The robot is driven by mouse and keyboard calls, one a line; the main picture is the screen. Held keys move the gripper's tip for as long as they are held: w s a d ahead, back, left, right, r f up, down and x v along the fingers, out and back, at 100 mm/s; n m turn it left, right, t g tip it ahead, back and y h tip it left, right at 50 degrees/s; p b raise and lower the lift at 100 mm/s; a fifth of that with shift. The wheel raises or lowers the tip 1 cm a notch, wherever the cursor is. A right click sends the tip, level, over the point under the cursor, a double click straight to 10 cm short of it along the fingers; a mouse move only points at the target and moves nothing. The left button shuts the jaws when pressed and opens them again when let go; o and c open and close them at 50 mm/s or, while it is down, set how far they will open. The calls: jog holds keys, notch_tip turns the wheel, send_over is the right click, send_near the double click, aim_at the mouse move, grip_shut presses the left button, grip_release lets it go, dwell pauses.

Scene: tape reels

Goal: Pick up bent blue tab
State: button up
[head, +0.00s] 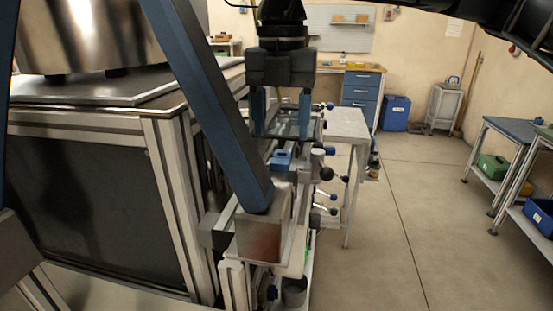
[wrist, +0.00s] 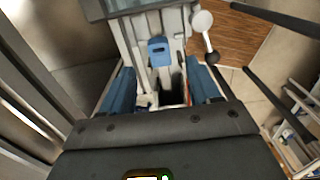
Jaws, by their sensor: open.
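The bent blue tab (head: 281,159) sits on a pale metal rail of the machine, just below my gripper in the head view. In the wrist view the blue tab (wrist: 158,51) lies beyond the fingertips, near the middle of the picture, with a small dark slot in it. My gripper (head: 281,118) points down with its two blue fingers apart and nothing between them. The wrist view also shows my open gripper (wrist: 164,82), with a finger on each side. The tab is apart from both fingers.
A ball-ended lever (wrist: 202,22) stands right of the tab. Several black-knobbed levers (head: 326,174) line the rail's right side. A large dark-panelled cabinet (head: 90,205) stands at left. A blue slanted bar (head: 215,110) crosses in front. Open floor (head: 415,205) lies to the right.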

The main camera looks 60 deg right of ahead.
aim_at(281, 159)
jog(key=shift+a+f+p, duration=0.15)
jog(key=shift+f+p, duration=0.5)
jog(key=shift+f, duration=1.9)
jog(key=c, duration=1.1)
jog(key=shift+r, duration=0.15)
